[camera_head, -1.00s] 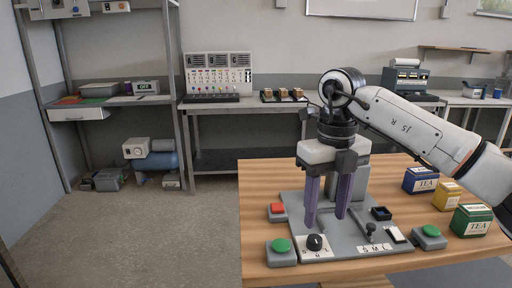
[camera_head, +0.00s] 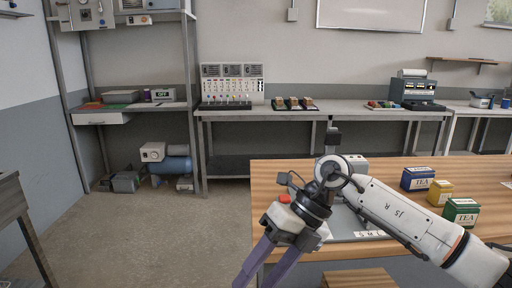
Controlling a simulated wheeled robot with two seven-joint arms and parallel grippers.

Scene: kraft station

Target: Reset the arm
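My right arm comes in from the right, and its gripper (camera_head: 258,276) hangs at the table's near left edge, tilted down to the left. Its two purple fingers are apart with nothing seen between them; their tips reach the bottom of the picture. The arm hides most of the grey control panel (camera_head: 345,222) on the wooden table (camera_head: 290,172). A red button (camera_head: 284,198) shows just behind the gripper. My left gripper is not in view.
Blue (camera_head: 418,178), yellow (camera_head: 440,192) and green (camera_head: 461,211) tea boxes stand on the table's right side. A wooden stool (camera_head: 358,278) is in front. A back bench (camera_head: 350,113) holds equipment. The floor to the left is open.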

